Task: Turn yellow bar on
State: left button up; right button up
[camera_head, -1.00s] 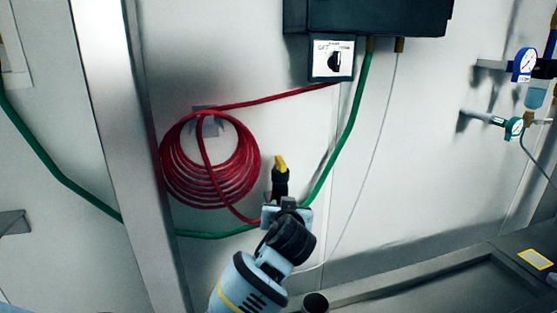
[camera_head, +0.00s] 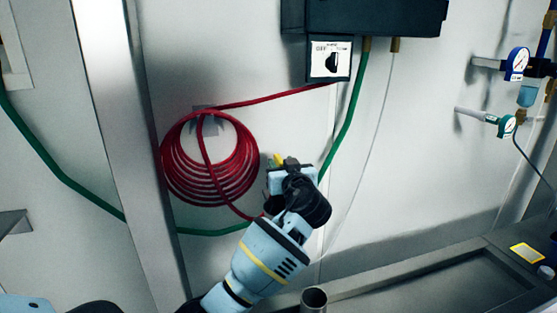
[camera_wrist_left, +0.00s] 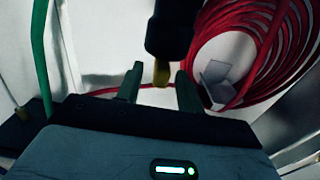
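The yellow bar (camera_head: 279,160) is a small yellow tip on a dark valve body on the white wall, right of the red coil. In the head view my left gripper (camera_head: 274,178) is in front of it and covers most of the valve. The left wrist view shows the yellow bar (camera_wrist_left: 161,74) at the end of the dark valve body (camera_wrist_left: 172,28). There the two fingers of my left gripper (camera_wrist_left: 160,88) stand apart, on either side of the yellow end in the picture. Contact between them cannot be told. My right gripper is not in view.
A coiled red hose (camera_head: 210,195) hangs on the wall to the left. A green hose (camera_head: 350,125) runs down from a dark box (camera_head: 375,15) with a rotary switch (camera_head: 330,60) below it. Gauges (camera_head: 517,63) are at the right. A metal basin (camera_head: 440,290) lies below.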

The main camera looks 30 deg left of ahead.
pick_arm(q)
jog(key=shift+x, duration=1.5)
grip_shut()
